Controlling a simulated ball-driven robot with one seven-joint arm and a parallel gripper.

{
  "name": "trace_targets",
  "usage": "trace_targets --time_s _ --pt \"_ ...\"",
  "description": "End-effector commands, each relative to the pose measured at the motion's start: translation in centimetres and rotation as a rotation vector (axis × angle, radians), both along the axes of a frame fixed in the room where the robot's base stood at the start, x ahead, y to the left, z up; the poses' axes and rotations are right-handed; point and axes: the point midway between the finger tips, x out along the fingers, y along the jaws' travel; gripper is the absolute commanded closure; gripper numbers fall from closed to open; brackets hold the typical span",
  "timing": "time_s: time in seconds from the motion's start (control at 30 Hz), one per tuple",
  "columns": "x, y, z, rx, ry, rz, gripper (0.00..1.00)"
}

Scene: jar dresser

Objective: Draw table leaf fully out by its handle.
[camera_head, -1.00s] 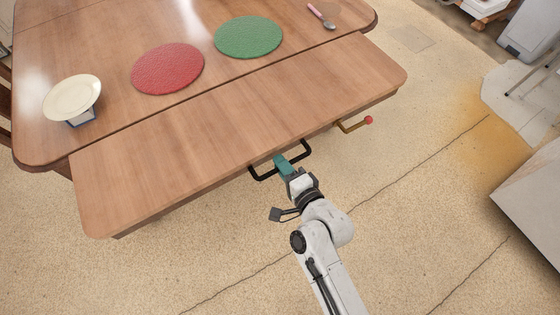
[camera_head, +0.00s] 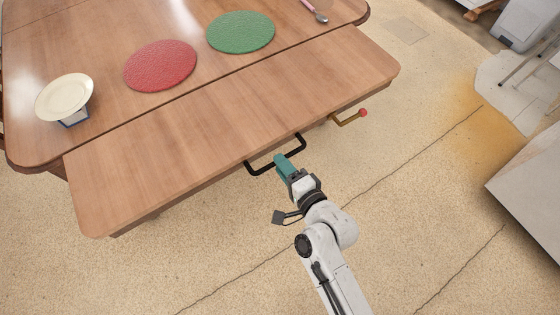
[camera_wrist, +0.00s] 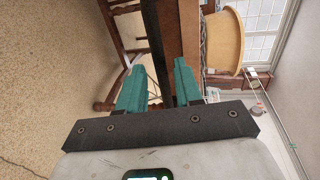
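The table leaf (camera_head: 235,125) is a long brown board along the near side of the table (camera_head: 95,30), with a dark seam between them. Its black bar handle (camera_head: 296,147) sticks out from the front edge. My gripper (camera_head: 280,159) is at the middle of the handle, its teal fingers over part of the bar. In the wrist view the two fingers (camera_wrist: 158,78) stand apart, and a dark bar (camera_wrist: 152,30) shows in the gap between them. I see room beside the bar; whether a finger touches it I cannot tell.
A brass-coloured lever with a red knob (camera_head: 363,113) sticks out right of the handle. On the table are a red mat (camera_head: 160,65), a green mat (camera_head: 240,32), a spoon (camera_head: 320,16) and a cream plate (camera_head: 64,97) on a small stand. Open floor lies in front.

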Motion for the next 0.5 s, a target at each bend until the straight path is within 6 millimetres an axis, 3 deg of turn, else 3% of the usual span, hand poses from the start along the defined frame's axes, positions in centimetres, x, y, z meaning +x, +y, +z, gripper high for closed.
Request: trace_targets --time_s 0.3,0.5 --pt "-4.9 -3.4 1.1 -0.001 0.002 -0.001 0.65" --pt "-6.7 -4.6 1.5 -0.001 0.002 -0.002 0.65"
